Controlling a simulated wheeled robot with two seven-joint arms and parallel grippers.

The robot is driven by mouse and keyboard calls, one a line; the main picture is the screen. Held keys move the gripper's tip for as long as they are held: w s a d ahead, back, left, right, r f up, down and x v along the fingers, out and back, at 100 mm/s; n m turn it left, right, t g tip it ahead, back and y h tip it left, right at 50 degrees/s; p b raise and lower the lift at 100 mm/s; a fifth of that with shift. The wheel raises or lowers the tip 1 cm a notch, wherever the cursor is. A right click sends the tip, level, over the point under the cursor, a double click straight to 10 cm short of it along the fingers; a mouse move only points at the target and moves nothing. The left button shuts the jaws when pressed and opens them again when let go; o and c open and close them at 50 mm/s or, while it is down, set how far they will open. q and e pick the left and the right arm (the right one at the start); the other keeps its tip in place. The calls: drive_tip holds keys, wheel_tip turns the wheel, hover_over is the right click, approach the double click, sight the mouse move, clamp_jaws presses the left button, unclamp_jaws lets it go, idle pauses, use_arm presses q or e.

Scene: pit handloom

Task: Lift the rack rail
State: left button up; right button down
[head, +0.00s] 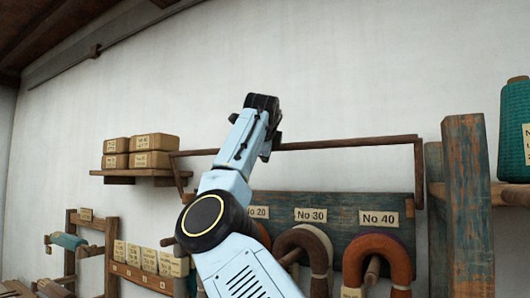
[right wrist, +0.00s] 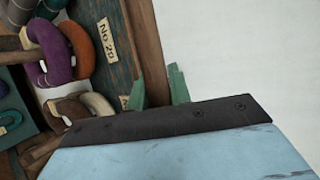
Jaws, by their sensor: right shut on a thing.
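The rack rail (head: 345,142) is a thin brown wooden bar that runs across above the rack of hanks, with side bars going down at both ends. Its right end sits slightly higher in the picture than its left. My right arm reaches up from below, and its gripper (head: 270,142) is at the rail, left of its middle. The arm hides that part of the rail. In the right wrist view the green fingertips (right wrist: 157,88) stand on either side of the brown rail (right wrist: 146,45), shut on it. My left gripper is not in view.
Below the rail is a blue-green board (head: 345,228) with number labels and hanging hanks (head: 378,250). A shelf (head: 140,173) with boxes is at left. A weathered post (head: 467,200) and a teal spool (head: 514,130) are at right.

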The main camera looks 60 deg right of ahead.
drive_tip(key=shift+s+d+f, duration=0.1)
drive_tip(key=shift+d+f, duration=0.05)
drive_tip(key=shift+f, duration=0.15)
drive_tip(key=c, duration=1.7)
unclamp_jaws()
drive_tip(key=o, duration=0.4)
drive_tip(key=shift+d, duration=0.3)
drive_tip(key=shift+a, duration=0.1)
drive_tip(key=shift+r, duration=0.1)
drive_tip(key=b+v, duration=0.2)
drive_tip(key=v, duration=1.1)
drive_tip(key=shift+a+b, duration=0.2)
drive_tip(key=shift+b, duration=0.2)
